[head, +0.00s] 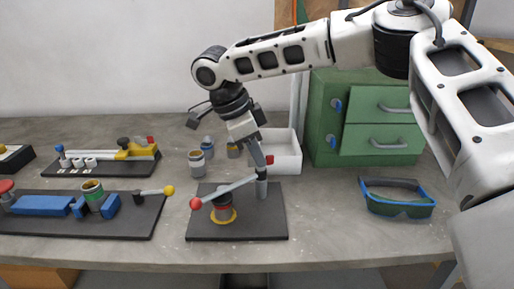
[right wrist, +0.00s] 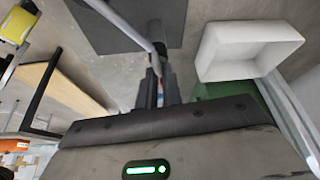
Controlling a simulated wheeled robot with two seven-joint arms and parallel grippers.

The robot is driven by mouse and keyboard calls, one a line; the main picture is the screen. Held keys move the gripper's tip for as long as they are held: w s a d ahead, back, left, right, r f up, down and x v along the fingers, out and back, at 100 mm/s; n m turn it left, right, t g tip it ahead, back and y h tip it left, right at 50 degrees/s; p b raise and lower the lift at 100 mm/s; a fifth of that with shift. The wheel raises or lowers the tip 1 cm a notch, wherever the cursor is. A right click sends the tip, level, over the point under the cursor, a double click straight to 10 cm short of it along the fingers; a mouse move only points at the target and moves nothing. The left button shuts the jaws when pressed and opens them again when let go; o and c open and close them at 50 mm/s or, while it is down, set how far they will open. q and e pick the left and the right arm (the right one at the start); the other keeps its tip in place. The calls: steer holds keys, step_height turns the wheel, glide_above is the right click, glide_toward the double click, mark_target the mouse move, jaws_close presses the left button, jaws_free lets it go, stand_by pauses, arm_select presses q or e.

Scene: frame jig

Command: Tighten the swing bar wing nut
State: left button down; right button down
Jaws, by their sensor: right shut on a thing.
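The frame jig stands on a dark base plate (head: 270,228) in the middle of the head view. A grey swing bar (head: 232,187) with a red ball end (head: 195,204) reaches from a grey post (head: 262,186) across a cylinder with a red band and yellow ring (head: 223,211). My right gripper (head: 262,166) comes down onto the post top, shut on the small red wing nut (head: 269,159), mostly hidden by the fingers. My left gripper is not in view.
A white bin (head: 288,152) stands just behind the jig, with cups (head: 197,163) to its left. Green drawers (head: 365,118) stand behind right; blue goggles (head: 398,198) lie at right. Two other fixtures on dark plates (head: 75,222) fill the left side.

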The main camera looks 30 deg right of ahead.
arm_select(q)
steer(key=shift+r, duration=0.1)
arm_select(e)
steer(key=shift+m, duration=0.6)
steer(key=c, duration=1.6)
jaws_free()
steer(key=shift+o, duration=0.2)
